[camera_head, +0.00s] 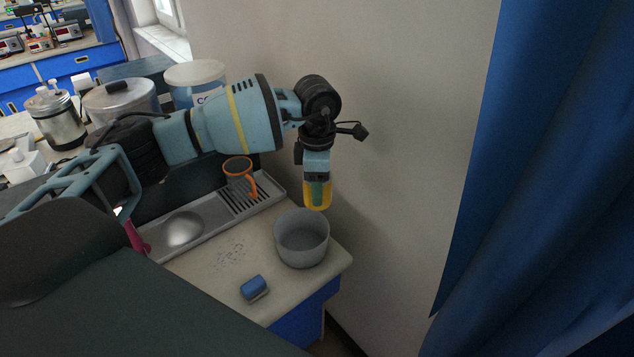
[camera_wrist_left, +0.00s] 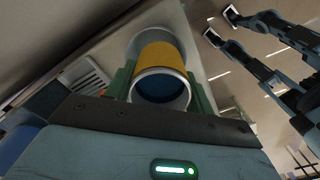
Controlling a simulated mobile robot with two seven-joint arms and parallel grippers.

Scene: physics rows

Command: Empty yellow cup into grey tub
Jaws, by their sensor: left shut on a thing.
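The yellow cup (camera_head: 317,196) is in my left gripper (camera_head: 317,188), which points down and is shut on it. The cup is above the back right part of the grey tub (camera_head: 301,254), apart from it. The tub stands upright near the counter's right end. In the left wrist view the cup (camera_wrist_left: 168,58) sits between the green fingers of my left gripper (camera_wrist_left: 160,88). A pale-rimmed end with a dark blue inside faces the camera; I cannot tell its contents. The tub (camera_wrist_left: 186,98) shows partly behind the cup. My right gripper is not recognizable in either view.
A blue object (camera_head: 254,288) and scattered small specks (camera_head: 232,253) lie on the counter (camera_head: 205,283). An orange-handled grey mug (camera_head: 238,170) stands on the metal drain tray (camera_head: 214,208). The wall (camera_head: 400,150) rises close behind the tub. Pots and canisters stand at the back left.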

